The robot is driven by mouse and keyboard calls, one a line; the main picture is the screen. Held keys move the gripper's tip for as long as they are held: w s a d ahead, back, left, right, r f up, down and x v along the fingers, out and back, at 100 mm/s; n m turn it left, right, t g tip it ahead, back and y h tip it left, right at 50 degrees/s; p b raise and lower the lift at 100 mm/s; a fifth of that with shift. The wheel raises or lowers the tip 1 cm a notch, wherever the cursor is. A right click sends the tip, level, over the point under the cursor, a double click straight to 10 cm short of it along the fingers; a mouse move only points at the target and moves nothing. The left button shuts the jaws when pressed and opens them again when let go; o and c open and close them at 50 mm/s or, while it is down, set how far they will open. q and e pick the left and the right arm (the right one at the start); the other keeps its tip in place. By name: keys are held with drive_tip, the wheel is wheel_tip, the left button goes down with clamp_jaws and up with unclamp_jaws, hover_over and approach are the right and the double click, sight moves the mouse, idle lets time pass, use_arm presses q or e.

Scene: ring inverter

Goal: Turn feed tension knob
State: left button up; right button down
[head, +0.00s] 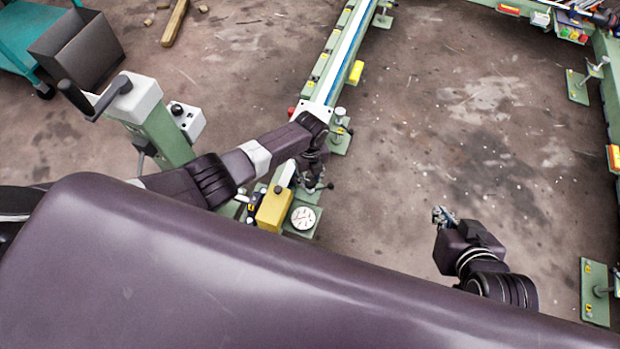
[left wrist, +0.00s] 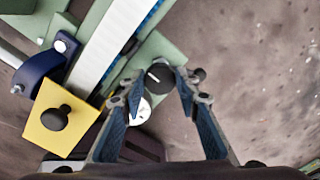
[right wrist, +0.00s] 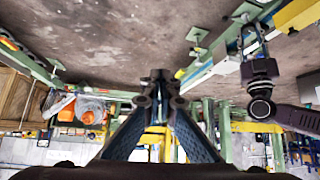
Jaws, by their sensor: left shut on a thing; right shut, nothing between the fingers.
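The feed tension knob (left wrist: 158,76) is a round black knob with a white pointer line, on a green plate beside the white-and-blue rail. In the left wrist view the fingertips of my left gripper (left wrist: 160,85) stand on both sides of it, shut on it. In the head view my left gripper (head: 315,182) is at the machine's near end, and its arm and fingers hide the knob there. A white round gauge (head: 302,217) sits just nearer. My right gripper (head: 443,215) is shut and empty over the bare floor; its tips also meet in the right wrist view (right wrist: 160,80).
A yellow block (head: 273,209) is left of the gauge; in the left wrist view a yellow plate carries another black knob (left wrist: 55,118). A green pedestal (head: 160,135) with a crank stands left of my left arm. Floor (head: 480,130) between the green rails is clear.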

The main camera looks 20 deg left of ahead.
use_arm(q)
drive_tip(key=shift+m+b, duration=0.35)
drive_tip(key=shift+m, duration=1.55)
use_arm(e)
drive_tip(key=shift+w+a+r+t+y, duration=0.15)
drive_tip(key=shift+w+a+r+t, duration=0.2)
drive_tip(key=shift+w+r+t, duration=0.35)
drive_tip(key=shift+w+a+r+t+y, duration=0.15)
drive_tip(key=shift+w+a+r+t, duration=0.2)
drive_tip(key=shift+w+r, duration=0.65)
drive_tip(key=shift+f, duration=0.1)
use_arm(q)
drive_tip(key=o, duration=1.1)
drive_tip(key=shift+o, duration=0.2)
wheel_tip(320, 180, up, 12)
